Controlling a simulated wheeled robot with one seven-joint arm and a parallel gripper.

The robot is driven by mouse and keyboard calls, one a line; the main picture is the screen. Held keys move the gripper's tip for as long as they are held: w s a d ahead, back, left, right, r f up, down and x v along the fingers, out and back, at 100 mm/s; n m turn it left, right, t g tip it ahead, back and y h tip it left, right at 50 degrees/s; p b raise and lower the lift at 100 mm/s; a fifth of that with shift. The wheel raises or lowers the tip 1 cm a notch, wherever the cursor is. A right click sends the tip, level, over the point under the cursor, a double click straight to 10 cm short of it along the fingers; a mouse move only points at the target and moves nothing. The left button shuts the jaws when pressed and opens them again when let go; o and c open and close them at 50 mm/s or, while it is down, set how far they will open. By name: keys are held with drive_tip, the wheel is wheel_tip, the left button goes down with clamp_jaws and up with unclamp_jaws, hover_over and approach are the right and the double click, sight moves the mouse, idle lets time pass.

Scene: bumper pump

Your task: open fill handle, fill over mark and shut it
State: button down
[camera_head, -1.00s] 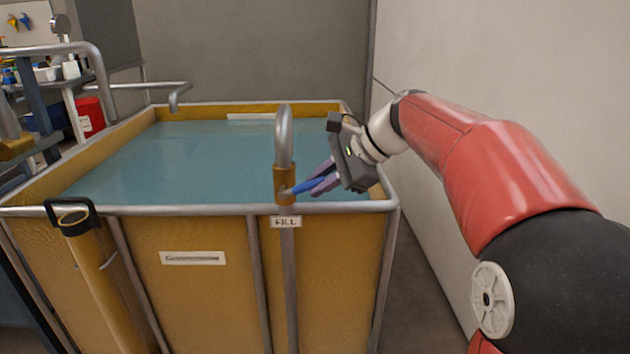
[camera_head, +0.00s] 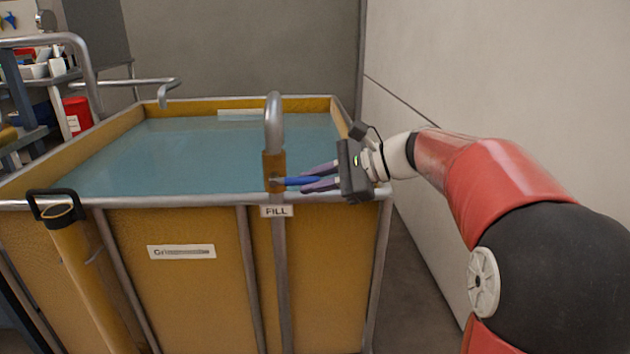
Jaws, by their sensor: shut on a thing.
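The fill pipe (camera_head: 274,125) rises at the front rim of the yellow tank and hooks over at its top. A brass valve body (camera_head: 273,170) sits on it above a white FILL label (camera_head: 276,211). The blue fill handle (camera_head: 300,181) points right from the valve, roughly level. My gripper (camera_head: 318,178) comes from the right, and its purple fingers are shut on the handle. The tank (camera_head: 190,280) holds blue-green water (camera_head: 185,155) below its rim. A pale strip (camera_head: 240,112), possibly the mark, shows on the far inner wall just above the water.
A pump with a black handle (camera_head: 58,208) leans at the tank's front left. A second pipe (camera_head: 165,93) bends over the far left rim. A red container (camera_head: 77,114) and a cluttered shelf stand at the left. A pale wall (camera_head: 480,90) runs close along my arm at the right.

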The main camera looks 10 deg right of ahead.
drive_tip(key=c, duration=1.7)
unclamp_jaws()
drive_tip(key=shift+p+v, duration=0.6)
drive_tip(key=shift+v, duration=3.25)
drive_tip(key=shift+f, duration=0.1)
